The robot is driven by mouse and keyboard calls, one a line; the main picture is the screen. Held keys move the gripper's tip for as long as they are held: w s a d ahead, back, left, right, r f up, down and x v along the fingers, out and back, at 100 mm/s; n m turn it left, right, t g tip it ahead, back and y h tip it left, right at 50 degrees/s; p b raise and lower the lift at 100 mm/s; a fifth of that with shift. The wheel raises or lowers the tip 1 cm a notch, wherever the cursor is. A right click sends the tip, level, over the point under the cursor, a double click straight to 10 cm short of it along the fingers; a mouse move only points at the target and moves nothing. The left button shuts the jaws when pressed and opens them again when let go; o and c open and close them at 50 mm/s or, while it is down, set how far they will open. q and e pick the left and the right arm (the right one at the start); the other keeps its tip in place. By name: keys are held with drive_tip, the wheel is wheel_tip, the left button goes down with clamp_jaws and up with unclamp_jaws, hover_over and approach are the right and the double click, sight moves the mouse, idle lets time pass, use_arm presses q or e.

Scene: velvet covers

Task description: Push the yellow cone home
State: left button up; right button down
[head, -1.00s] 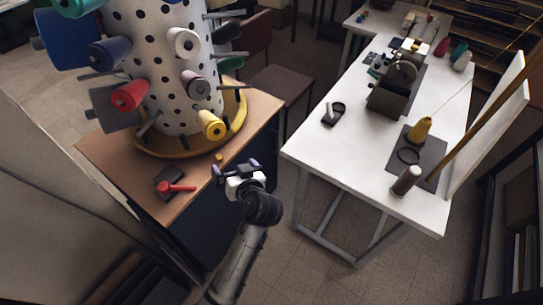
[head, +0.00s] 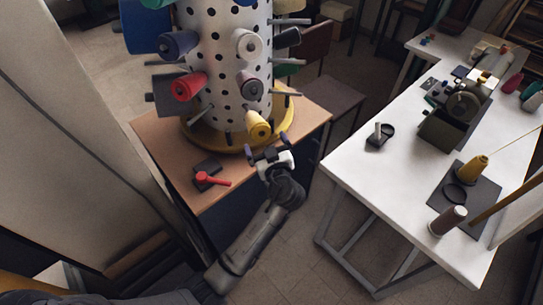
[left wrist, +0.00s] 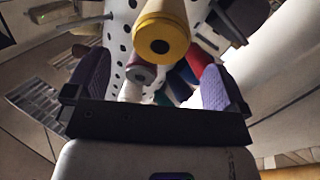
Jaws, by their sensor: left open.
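A yellow cone (head: 257,125) sits on a peg low on the white, black-dotted drum (head: 231,90), its end pointing towards me. My left gripper (head: 267,147) is open just below and in front of it, over the near edge of the wooden stand. In the left wrist view the yellow cone (left wrist: 162,38) shows end-on with a dark hole, above and beyond the purple finger pads of the gripper (left wrist: 152,85). Nothing is between the pads, and they look apart from the cone. How far the cone sits along its peg cannot be told. My right gripper is out of view.
Red, grey and white cones (head: 247,44) crowd the neighbouring pegs, with bare pegs between. A red-handled tool (head: 211,179) lies on the wooden stand (head: 190,196). A white table (head: 365,175) at right holds another yellow cone (head: 474,168). A floor gap separates stand and table.

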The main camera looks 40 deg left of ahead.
sight(259, 134)
use_arm(q)
drive_tip(key=shift+x, duration=3.3)
drive_tip(key=c, duration=1)
drive_tip(key=shift+a+f, duration=0.15)
drive_tip(key=shift+w+a, duration=0.1)
drive_tip(key=shift+w, duration=0.05)
drive_tip(key=shift+f+b+x, duration=0.15)
drive_tip(key=shift+b+x, duration=0.45)
drive_tip(key=shift+x, duration=0.1)
drive_tip(key=shift+f+b+x, duration=0.15)
drive_tip(key=shift+b+x, duration=0.45)
drive_tip(key=shift+x, duration=0.1)
drive_tip(key=shift+b+x, duration=0.55)
drive_tip(key=shift+x, duration=0.35)
drive_tip(key=shift+f, duration=0.1)
